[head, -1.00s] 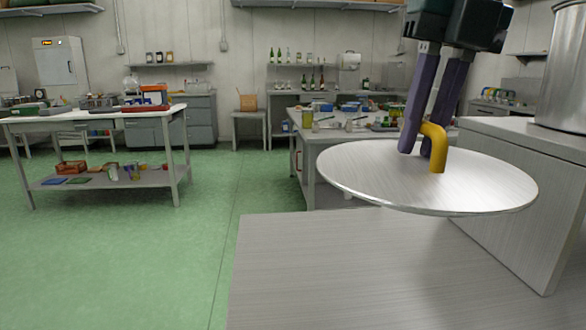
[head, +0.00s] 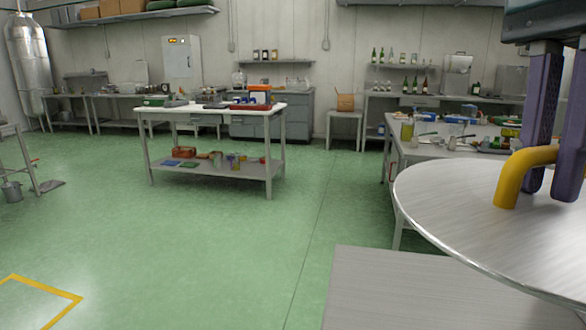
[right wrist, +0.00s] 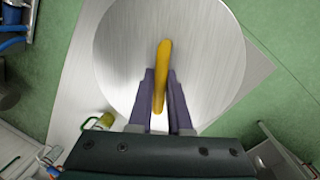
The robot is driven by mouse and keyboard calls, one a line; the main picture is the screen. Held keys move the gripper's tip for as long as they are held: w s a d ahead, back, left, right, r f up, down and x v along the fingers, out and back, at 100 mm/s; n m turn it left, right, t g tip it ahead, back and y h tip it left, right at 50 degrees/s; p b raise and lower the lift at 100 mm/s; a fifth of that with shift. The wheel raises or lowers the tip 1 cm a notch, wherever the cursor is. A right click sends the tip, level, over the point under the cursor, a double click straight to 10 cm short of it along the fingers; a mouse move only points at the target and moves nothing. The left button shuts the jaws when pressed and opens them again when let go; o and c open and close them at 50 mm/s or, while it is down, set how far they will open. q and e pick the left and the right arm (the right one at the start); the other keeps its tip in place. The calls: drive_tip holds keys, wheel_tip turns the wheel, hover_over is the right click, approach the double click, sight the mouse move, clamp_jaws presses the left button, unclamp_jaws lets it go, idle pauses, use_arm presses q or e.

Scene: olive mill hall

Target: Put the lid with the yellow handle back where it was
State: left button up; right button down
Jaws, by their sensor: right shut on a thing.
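The round steel lid (head: 450,205) is at the right of the head view, cut off by the frame edge. Its yellow handle (head: 513,180) stands up from its top. My right gripper (head: 548,190) has its purple fingers at the handle. In the right wrist view the fingers (right wrist: 160,95) are shut on the yellow handle (right wrist: 162,70), with the lid (right wrist: 205,50) spread out beyond them. The lid is held above a bare metal tabletop (head: 400,295). My left gripper is not in view. The large steel pot seen earlier is outside the head view now.
A white work table (head: 190,114) with boxes and a lower shelf stands at the left middle. A table (head: 388,160) with bottles and tools is behind the lid. Green floor (head: 220,250) lies open at left and centre, with a yellow floor marking (head: 45,287).

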sight(555, 221)
drive_tip(key=r+n+p, duration=0.1)
drive_tip(key=n, duration=0.2)
drive_tip(key=s+r+n+h+p, duration=0.1)
drive_tip(key=n, duration=0.2)
drive_tip(key=s+a+r+n+p, duration=0.1)
drive_tip(key=n, duration=0.2)
drive_tip(key=shift+a+r+h, duration=0.1)
drive_tip(key=shift+r+h, duration=0.2)
drive_tip(key=shift+r, duration=0.05)
drive_tip(key=n, duration=0.2)
drive_tip(key=r+n+p, duration=0.1)
drive_tip(key=n, duration=0.1)
drive_tip(key=s+n+p, duration=0.1)
drive_tip(key=shift+a+r+n+t+h, duration=0.15)
drive_tip(key=shift+r+n+t+h, duration=0.15)
drive_tip(key=shift+r+n+t, duration=0.1)
drive_tip(key=s+r+p, duration=0.3)
drive_tip(key=r+p, duration=1.4)
drive_tip(key=p, duration=0.2)
drive_tip(key=s+r+p, duration=0.3)
drive_tip(key=r+p, duration=1.5)
drive_tip(key=p, duration=0.1)
drive_tip(key=shift+r, duration=0.2)
drive_tip(key=shift+f, duration=0.2)
